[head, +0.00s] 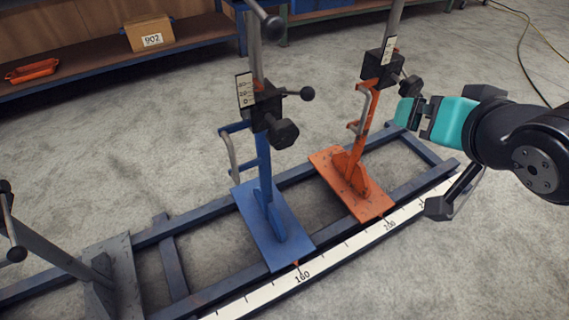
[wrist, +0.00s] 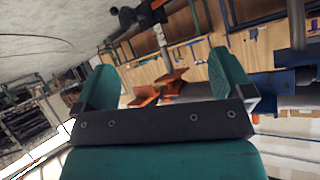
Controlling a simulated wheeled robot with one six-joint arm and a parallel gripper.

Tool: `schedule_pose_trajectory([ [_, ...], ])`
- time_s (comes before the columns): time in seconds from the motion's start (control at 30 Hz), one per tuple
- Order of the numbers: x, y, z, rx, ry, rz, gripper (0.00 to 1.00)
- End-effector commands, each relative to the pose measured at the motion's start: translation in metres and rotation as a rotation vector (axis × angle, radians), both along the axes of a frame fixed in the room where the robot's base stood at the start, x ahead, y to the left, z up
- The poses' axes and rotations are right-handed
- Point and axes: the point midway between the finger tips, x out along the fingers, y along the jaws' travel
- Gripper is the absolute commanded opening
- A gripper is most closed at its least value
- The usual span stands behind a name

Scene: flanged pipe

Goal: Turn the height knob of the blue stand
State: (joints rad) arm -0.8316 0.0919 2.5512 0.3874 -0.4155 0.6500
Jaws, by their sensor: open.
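The blue stand (head: 264,185) stands upright on the rail frame in the middle of the head view. A black clamp block (head: 266,104) with a small white scale sits on its post. A dark faceted knob (head: 285,133) sticks out from the block, and a ball-ended lever (head: 307,93) sits above it. My gripper (head: 406,112) is at the right, beside the orange stand's upper part and well apart from the blue stand's knob. In the wrist view its two teal fingers (wrist: 165,78) are spread with nothing held between them.
The orange stand (head: 352,170) with its own black block and knob stands close to my gripper, between it and the blue stand. A white scale strip (head: 345,258) runs along the frame's front. A grey stand (head: 112,272) is at the left. A shelf (head: 90,70) with a box is behind.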

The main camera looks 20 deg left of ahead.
Motion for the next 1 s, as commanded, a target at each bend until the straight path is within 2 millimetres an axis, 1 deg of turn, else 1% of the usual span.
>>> schedule_pose_trajectory([
  [0.03,0.001,0.011,-0.042,0.016,-0.055,0.021,0.98],
  [0.1,0.003,0.026,-0.063,0.052,-0.143,0.054,0.98],
  [0.2,-0.001,0.051,-0.091,0.107,-0.262,0.127,0.98],
  [0.3,-0.012,0.076,-0.115,0.162,-0.362,0.221,0.98],
  [0.4,-0.027,0.099,-0.132,0.211,-0.437,0.315,0.98],
  [0.53,-0.044,0.118,-0.145,0.257,-0.495,0.413,0.98],
  [0.6,-0.05,0.125,-0.148,0.272,-0.511,0.447,0.98],
  [0.7,-0.053,0.131,-0.147,0.281,-0.522,0.47,0.98],
  [0.77,-0.051,0.134,-0.145,0.283,-0.523,0.474,0.98],
  [0.87,-0.043,0.143,-0.141,0.281,-0.523,0.473,0.98],
  [1.0,-0.028,0.161,-0.138,0.281,-0.521,0.471,0.98],
])
